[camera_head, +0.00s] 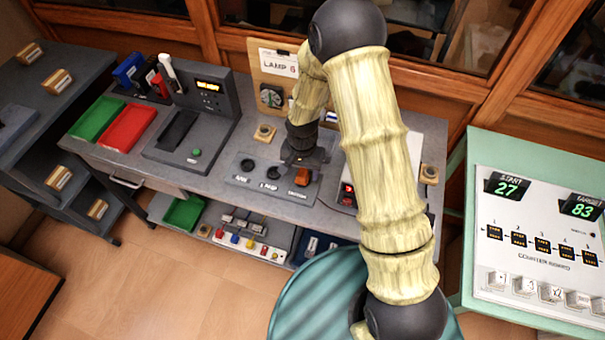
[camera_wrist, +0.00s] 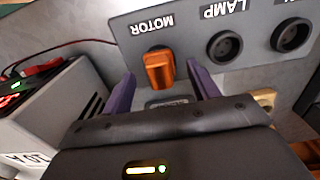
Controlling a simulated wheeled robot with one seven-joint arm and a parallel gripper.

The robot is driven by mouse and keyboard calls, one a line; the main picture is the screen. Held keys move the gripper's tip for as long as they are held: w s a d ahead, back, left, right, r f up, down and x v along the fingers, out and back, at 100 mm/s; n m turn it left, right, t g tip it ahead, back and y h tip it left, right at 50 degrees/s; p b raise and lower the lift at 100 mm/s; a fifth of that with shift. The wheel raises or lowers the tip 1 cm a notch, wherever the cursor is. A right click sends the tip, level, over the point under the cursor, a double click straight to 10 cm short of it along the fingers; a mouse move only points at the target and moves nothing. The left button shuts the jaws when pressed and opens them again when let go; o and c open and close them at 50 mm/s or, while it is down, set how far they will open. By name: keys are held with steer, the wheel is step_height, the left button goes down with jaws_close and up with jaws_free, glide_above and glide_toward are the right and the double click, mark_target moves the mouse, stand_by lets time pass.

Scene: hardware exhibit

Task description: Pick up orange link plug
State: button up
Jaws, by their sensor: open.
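The orange link plug (camera_wrist: 159,70) stands in the socket marked MOTOR on a grey panel (camera_wrist: 190,30) in the wrist view. In the head view the orange plug (camera_head: 304,176) is at the right end of that panel, just below my gripper. My gripper (camera_wrist: 163,84) is open, with one purple finger on each side of the plug in the picture. I cannot tell whether the fingers touch it or how far above it they are. In the head view my gripper (camera_head: 302,160) is dark and its fingers are hard to make out.
The LAMP socket (camera_wrist: 225,46) and another socket (camera_wrist: 291,35) beside it are empty. A white device (camera_wrist: 40,110) with a red display stands close by. A LAMP 6 board (camera_head: 275,75) rises behind the panel. Red (camera_head: 127,128) and green (camera_head: 97,119) trays lie at the left.

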mark_target(302, 173)
steer(key=shift+f, duration=0.7)
steer(key=c, duration=1.1)
steer(key=shift+r, duration=0.15)
step_height(302, 173, up, 10)
steer(key=shift+f+b, duration=0.1)
steer(key=shift+b, duration=0.6)
